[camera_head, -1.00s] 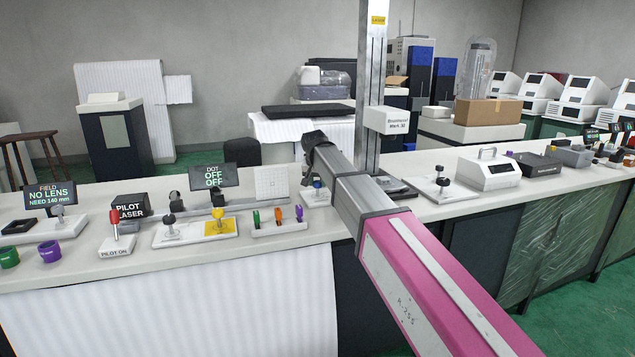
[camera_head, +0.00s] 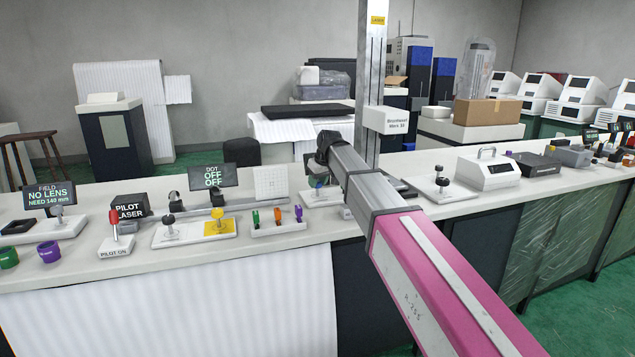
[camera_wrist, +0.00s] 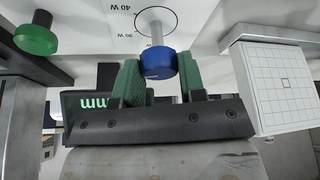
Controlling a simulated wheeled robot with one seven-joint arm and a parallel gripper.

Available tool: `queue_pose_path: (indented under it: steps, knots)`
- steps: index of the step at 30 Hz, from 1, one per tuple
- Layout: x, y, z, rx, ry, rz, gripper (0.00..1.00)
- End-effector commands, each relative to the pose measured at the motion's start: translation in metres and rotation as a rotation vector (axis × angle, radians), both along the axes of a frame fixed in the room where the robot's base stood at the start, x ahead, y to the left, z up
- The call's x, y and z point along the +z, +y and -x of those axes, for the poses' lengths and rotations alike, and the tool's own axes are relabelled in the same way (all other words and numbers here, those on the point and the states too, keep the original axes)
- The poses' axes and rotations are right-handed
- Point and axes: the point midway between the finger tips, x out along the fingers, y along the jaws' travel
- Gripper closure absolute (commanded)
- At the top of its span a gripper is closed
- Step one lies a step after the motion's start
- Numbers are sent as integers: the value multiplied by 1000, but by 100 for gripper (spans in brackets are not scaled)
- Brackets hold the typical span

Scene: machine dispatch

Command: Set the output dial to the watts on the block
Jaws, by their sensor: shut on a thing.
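The output dial is a blue knob (camera_wrist: 158,65) on a pale stem, standing on a white panel (camera_wrist: 205,22) with a black ring and watt marks. "40 W" is readable beside the ring in the wrist view, with a smaller mark near it. My gripper (camera_wrist: 159,75) has its green-padded fingers on both sides of the blue knob and is shut on it. In the head view my arm covers most of the dial. A white block (camera_head: 388,120) hangs on the upright column; its small lettering is hard to read, and I cannot tell whether it gives watts.
A green knob (camera_wrist: 36,38) stands beside the dial in the wrist view. A white gridded board (camera_head: 271,183) is close on the other side. Left along the bench are coloured pegs (camera_head: 277,216), a yellow-based dot stage (camera_head: 218,222) and the pilot switch (camera_head: 114,235).

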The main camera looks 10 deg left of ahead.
Motion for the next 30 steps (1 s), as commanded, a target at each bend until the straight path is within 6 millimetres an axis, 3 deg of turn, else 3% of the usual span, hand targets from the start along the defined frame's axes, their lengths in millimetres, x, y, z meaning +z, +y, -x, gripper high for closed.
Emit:
queue_pose_path:
  steps: [12, 28, 29, 30]
  knots:
    - [0, 0, -1, 183, 0, 0, 86]
    - [0, 0, -1, 205, 0, 1, 86]
    - [0, 0, -1, 205, 0, 1, 60]
    - [0, 0, -1, 205, 0, 1, 46]
